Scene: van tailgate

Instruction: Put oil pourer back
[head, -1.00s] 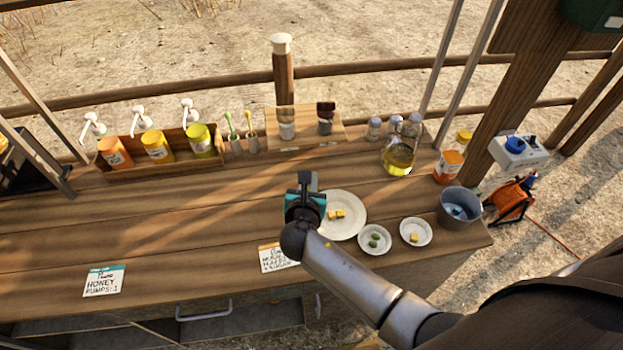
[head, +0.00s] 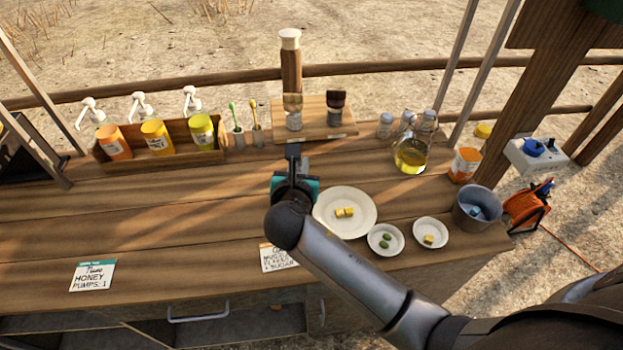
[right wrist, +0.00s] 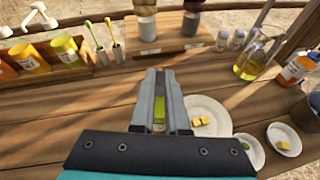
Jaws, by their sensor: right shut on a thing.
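My right gripper (head: 292,152) is over the middle of the counter (head: 150,225), beyond and left of the white plate (head: 326,220). In the right wrist view its fingers (right wrist: 160,100) are shut on a slim, clear thing with a yellow-green lower part (right wrist: 159,127). The fingers hide most of it, so I cannot tell for sure that it is the oil pourer. A glass flask of yellow oil (head: 411,157) stands at the back right, apart from the gripper; it also shows in the right wrist view (right wrist: 252,64). My left gripper is out of view.
A rack (head: 180,159) of pump bottles is at the left. Small dishes (head: 386,251) and a grey bucket (head: 462,218) are at the right. The left counter is mostly clear.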

